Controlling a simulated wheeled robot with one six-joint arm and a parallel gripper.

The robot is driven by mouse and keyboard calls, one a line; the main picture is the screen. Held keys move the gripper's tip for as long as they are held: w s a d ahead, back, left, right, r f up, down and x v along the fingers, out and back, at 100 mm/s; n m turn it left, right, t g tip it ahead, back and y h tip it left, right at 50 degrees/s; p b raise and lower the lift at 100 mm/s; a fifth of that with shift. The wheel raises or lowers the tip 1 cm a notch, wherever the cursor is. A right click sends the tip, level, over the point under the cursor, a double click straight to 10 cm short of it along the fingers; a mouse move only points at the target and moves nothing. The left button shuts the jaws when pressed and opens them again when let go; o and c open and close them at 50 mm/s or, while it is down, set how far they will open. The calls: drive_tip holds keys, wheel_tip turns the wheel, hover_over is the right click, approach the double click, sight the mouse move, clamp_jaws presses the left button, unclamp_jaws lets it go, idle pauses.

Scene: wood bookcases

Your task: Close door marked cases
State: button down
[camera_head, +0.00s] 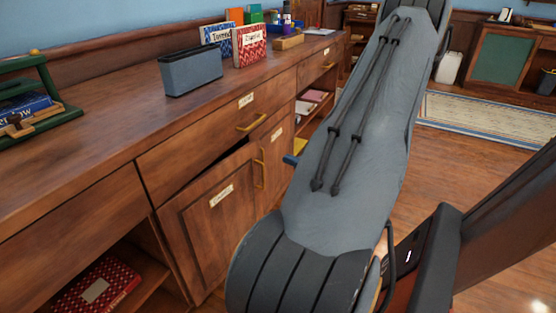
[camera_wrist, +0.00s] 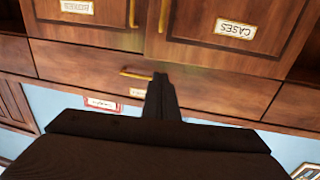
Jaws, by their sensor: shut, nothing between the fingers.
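The door marked CASES (camera_wrist: 235,50) is a brown wooden panel with a white label (camera_wrist: 235,29) and an upright gold handle (camera_wrist: 162,16); the wrist view is upside down. In the head view this door (camera_head: 205,235) is the left one of a pair under a drawer. It stands slightly ajar, with a dark gap along its top edge widening toward the handle side. My gripper (camera_wrist: 160,78) is shut and empty, with its tip in front of the drawer beside the doors. Whether it touches anything I cannot tell. In the head view my arm hides most of it.
The drawer above (camera_head: 215,130) has a gold handle and looks closed. The neighbouring door (camera_head: 280,138) has its own label. Open shelves with a red patterned box (camera_head: 95,288) lie to the left. A grey bin (camera_head: 190,71) and books stand on top. Bare floor (camera_head: 430,165) lies to the right.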

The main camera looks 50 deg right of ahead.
sight(252, 145)
drive_tip(key=w+b, duration=0.1)
drive_tip(key=w, duration=0.3)
drive_tip(key=w+b, duration=0.1)
drive_tip(key=w, duration=0.8)
drive_tip(key=shift+a+b, duration=0.25)
drive_tip(key=shift+b, duration=0.15)
drive_tip(key=shift+w+n+y+p, duration=0.5)
drive_tip(key=shift+w+y+p, duration=0.25)
drive_tip(key=shift+w, duration=0.65)
drive_tip(key=shift+s, duration=0.1)
drive_tip(key=shift+s, duration=0.25)
drive_tip(key=s+d+p, duration=0.2)
drive_tip(key=s+p, duration=0.1)
drive_tip(key=s, duration=1)
drive_tip(key=shift+d, duration=0.15)
drive_tip(key=shift+s, duration=0.1)
